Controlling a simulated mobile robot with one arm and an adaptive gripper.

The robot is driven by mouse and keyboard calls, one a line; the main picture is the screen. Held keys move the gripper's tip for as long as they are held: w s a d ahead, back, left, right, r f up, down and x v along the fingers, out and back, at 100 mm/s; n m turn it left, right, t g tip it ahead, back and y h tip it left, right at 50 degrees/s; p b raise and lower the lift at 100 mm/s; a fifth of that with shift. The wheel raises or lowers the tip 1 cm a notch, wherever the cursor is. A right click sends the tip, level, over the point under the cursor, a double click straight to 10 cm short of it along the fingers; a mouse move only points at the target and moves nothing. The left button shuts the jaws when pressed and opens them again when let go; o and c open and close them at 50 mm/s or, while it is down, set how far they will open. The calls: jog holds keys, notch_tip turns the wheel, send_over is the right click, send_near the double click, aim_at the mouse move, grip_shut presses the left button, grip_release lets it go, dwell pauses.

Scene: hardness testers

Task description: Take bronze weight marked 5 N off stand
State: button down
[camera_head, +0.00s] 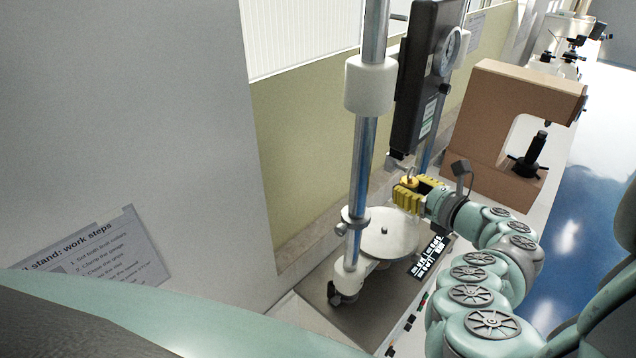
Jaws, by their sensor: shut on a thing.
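My gripper (407,194), with yellow finger pads, is at the stand, just below the dark gauge (419,75). It is shut on a small bronze-yellow weight (409,181), whose top shows at the fingers. A small hook (398,165) hangs from the gauge's lower end, just above the weight. I cannot tell whether the weight still touches the hook. The 5 N mark cannot be read. The stand has shiny columns (362,165) and a round pale plate (388,234) below my gripper. My fingers hide most of the weight.
A brown C-shaped tester (490,110) with a black spindle stands right of my gripper. A black-and-white label panel (428,256) lies beside the round plate. A work-steps sheet (95,255) is at lower left. More instruments (570,50) stand farther along the bench.

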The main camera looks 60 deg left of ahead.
jog(key=shift+w+d+r, duration=0.1)
jog(key=shift+w+d, duration=0.1)
jog(key=shift+d, duration=0.5)
jog(key=shift+w+d, duration=0.2)
jog(key=shift+d, duration=0.5)
dwell(0.5)
jog(key=shift+w+d+b, duration=0.15)
jog(key=shift+w+d, duration=0.05)
jog(key=shift+d, duration=0.55)
jog(key=shift+w+d+b, duration=0.15)
jog(key=shift+d+b, duration=0.05)
jog(key=shift+d, duration=0.55)
jog(key=shift+w+d+b, duration=0.15)
jog(key=shift+w+d, duration=0.05)
jog(key=shift+d, duration=0.55)
jog(key=shift+d, duration=0.25)
